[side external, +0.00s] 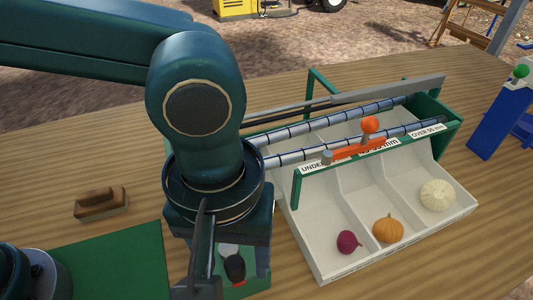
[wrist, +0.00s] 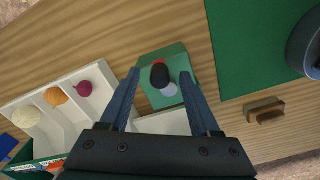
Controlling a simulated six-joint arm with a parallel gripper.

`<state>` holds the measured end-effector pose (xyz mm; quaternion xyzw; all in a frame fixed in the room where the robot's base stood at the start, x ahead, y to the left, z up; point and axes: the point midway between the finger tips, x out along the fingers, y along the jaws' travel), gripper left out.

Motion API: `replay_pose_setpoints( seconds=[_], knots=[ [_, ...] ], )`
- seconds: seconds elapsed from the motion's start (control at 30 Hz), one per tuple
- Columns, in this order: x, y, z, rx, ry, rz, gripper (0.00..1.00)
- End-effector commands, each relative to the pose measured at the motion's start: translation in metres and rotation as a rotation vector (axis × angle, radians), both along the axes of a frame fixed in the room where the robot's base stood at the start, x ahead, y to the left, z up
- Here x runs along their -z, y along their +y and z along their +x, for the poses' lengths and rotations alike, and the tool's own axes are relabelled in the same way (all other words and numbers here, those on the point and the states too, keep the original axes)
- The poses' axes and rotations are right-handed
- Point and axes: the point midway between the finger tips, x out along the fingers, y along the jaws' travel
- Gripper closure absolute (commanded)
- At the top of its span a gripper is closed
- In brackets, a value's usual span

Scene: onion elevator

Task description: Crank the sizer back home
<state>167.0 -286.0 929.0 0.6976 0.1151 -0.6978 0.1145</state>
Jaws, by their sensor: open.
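The sizer is a green-framed stand with rollers (side external: 330,118) over a white tray (side external: 335,265) of three bins, labelled from "UNDER" to "OVER 55 mm". An orange bar with a ball knob (side external: 369,125) sits across its front rail, over the middle label. A crank with a black grip (wrist: 160,75) and some red at its base stands on a green box (wrist: 180,52), beside a grey disc. The black grip also shows below my arm in the side view (side external: 236,268). My gripper (wrist: 160,80) is open, its fingers on either side of the grip, with visible gaps.
A beet (side external: 348,242), an orange pumpkin (side external: 388,229) and a pale pumpkin (side external: 437,196) lie in separate bins. A wooden brush-like block (side external: 101,204) and a green mat (side external: 100,265) are at left. A blue stand (side external: 500,120) is at right.

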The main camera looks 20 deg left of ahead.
Motion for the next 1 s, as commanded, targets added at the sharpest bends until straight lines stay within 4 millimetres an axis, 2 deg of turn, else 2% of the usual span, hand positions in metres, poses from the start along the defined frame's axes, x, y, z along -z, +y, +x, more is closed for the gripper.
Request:
replay_pose_setpoints(
  seconds=[0.7, 1.0],
  knots=[
    [-0.056, -0.001, 0.001, 0.0, -0.002, -0.003, 0.37],
    [-0.065, 0.0, 0.0, 0.0, 0.0, -0.001, 0.37]
  ],
)
